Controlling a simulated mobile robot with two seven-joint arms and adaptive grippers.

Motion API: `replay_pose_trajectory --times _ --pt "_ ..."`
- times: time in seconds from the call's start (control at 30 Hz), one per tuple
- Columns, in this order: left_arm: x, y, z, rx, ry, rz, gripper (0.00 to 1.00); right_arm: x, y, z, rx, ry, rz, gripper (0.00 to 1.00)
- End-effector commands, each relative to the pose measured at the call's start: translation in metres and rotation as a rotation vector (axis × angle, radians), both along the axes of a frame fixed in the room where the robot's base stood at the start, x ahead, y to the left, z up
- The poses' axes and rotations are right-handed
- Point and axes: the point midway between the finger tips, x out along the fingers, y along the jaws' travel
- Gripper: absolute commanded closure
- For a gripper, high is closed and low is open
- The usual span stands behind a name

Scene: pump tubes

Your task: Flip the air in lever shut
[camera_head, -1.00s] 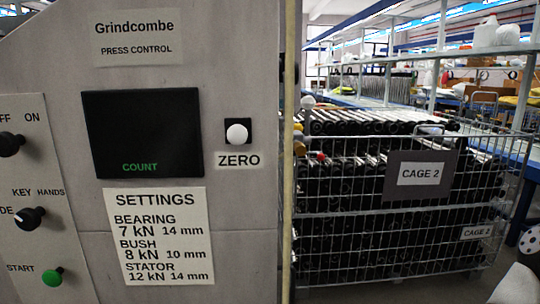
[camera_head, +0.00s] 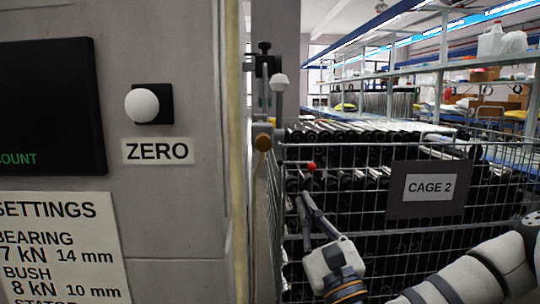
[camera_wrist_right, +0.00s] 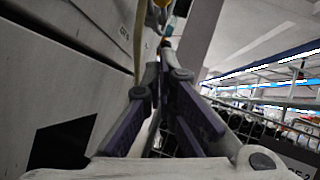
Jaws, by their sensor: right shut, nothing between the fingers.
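Fittings are mounted on the side edge of the grey press panel in the head view. They include a thin lever with a red ball end (camera_head: 311,166) pointing right, an orange-brown knob (camera_head: 263,142) and a pale ball (camera_head: 279,82) higher up. No readable label shows which is the air in lever. My right gripper (camera_head: 303,198) is shut and empty, just below the red ball and apart from it in the picture. In the right wrist view its fingertips (camera_wrist_right: 163,48) come together below a yellow part (camera_wrist_right: 162,4). My left gripper is out of view.
The grey press panel with a white ZERO button (camera_head: 141,105) and a dark display (camera_head: 45,105) fills the left. A wire cage marked CAGE 2 (camera_head: 430,188), full of dark tubes, stands behind my right arm. Shelving lies beyond.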

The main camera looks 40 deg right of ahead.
Motion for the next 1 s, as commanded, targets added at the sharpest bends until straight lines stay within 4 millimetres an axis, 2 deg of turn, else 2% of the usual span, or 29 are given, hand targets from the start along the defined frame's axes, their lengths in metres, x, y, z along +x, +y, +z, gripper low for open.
replay_pose_trajectory --times 0.27,0.37,0.8,1.0 --pt "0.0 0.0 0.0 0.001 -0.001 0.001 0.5 0.001 0.0 0.001 -0.001 0.001 0.0 1.0" --pt "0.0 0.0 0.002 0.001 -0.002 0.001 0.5 0.007 -0.001 0.005 -0.004 -0.001 0.0 1.0" --pt "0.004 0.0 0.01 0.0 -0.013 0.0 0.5 0.082 -0.021 0.054 -0.005 -0.002 0.001 1.0" --pt "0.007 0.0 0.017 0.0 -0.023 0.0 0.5 0.093 -0.015 0.083 -0.002 -0.001 0.001 1.0"
